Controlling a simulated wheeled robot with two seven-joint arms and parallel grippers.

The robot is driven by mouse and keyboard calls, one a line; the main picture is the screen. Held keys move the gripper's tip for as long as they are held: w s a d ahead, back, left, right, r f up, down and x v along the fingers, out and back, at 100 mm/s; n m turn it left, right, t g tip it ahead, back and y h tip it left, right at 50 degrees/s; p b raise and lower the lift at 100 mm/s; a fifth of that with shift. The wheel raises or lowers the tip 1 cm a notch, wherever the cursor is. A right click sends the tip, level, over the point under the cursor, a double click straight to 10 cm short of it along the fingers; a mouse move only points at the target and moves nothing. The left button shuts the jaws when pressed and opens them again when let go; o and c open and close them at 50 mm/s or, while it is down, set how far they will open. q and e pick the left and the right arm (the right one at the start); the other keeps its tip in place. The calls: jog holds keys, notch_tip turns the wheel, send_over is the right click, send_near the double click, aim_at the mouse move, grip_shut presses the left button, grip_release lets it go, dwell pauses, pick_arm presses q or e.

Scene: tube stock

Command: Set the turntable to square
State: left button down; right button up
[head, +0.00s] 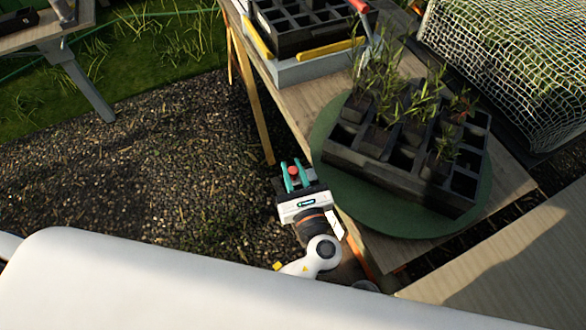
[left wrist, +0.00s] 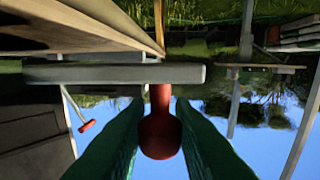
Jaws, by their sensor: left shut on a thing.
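The turntable is a round green disc (head: 335,187) on the wooden table. A black multi-cell tray (head: 400,182) with several leafy seedlings sits on it, and its sides stand askew to the table edges. My left gripper (head: 293,176) is at the disc's left side, its teal fingers shut on a red knob (head: 293,170). In the left wrist view the knob (left wrist: 160,137) sits between the green fingers, and its red stem meets a flat grey edge (left wrist: 115,74). Whether that edge is the turntable's rim I cannot tell. My right gripper is not in view.
Behind the turntable a grey box (head: 315,67) carries another black cell tray (head: 300,25) and yellow strips. A netted cover (head: 510,60) stands at the upper right. A pale board (head: 500,270) lies at the lower right. Gravel ground (head: 130,180) to the left is clear.

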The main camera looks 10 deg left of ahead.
pick_arm(q)
jog(key=c, duration=1.3)
grip_release()
jog(key=b+v, duration=0.1)
jog(key=v, duration=0.6)
jog(key=shift+s+d, duration=0.15)
jog(key=shift+s, duration=0.05)
